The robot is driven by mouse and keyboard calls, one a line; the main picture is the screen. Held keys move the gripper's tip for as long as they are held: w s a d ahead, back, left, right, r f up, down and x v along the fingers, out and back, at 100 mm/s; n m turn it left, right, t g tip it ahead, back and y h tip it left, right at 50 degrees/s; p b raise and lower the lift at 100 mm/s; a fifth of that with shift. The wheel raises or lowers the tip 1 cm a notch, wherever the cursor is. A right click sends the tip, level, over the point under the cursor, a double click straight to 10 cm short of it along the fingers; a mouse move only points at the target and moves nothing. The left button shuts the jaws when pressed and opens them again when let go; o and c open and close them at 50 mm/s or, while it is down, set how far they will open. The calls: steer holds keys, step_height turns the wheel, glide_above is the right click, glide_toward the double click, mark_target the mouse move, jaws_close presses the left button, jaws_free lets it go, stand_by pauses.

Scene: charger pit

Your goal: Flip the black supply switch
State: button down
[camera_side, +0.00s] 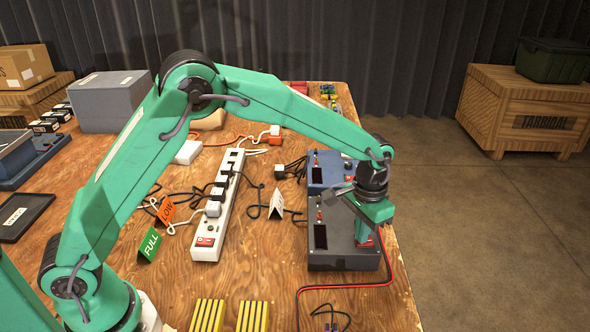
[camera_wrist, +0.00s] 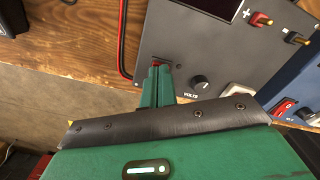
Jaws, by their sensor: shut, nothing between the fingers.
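The black supply (camera_side: 343,258) is a dark box near the table's right edge, with a dark display on its top face. My gripper (camera_side: 363,238) points down over the right part of this box. Its green fingers (camera_wrist: 157,70) are shut and empty, with the tips right at the red switch and partly covering it. I cannot tell whether they touch it, or which way the switch is set.
A blue supply (camera_side: 325,172) stands directly behind the black one; its red switch (camera_wrist: 285,107) shows in the wrist view. A red and black cable (camera_side: 388,262) runs along the right side. A white power strip (camera_side: 210,240) and card signs lie to the left.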

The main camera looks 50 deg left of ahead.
steer(key=shift+r, duration=3.45)
steer(key=s+a+r+n+t, duration=0.1)
steer(key=s+a+r+t, duration=0.2)
steer(key=s+a+r, duration=0.8)
steer(key=s+a+n+t, duration=0.1)
steer(key=s+a, duration=0.3)
steer(key=s, duration=0.4)
steer(key=s+a+n+t, duration=0.1)
steer(key=s+a, duration=0.3)
steer(key=s, duration=0.4)
steer(key=shift+a+t, duration=0.2)
steer(key=shift+t, duration=0.1)
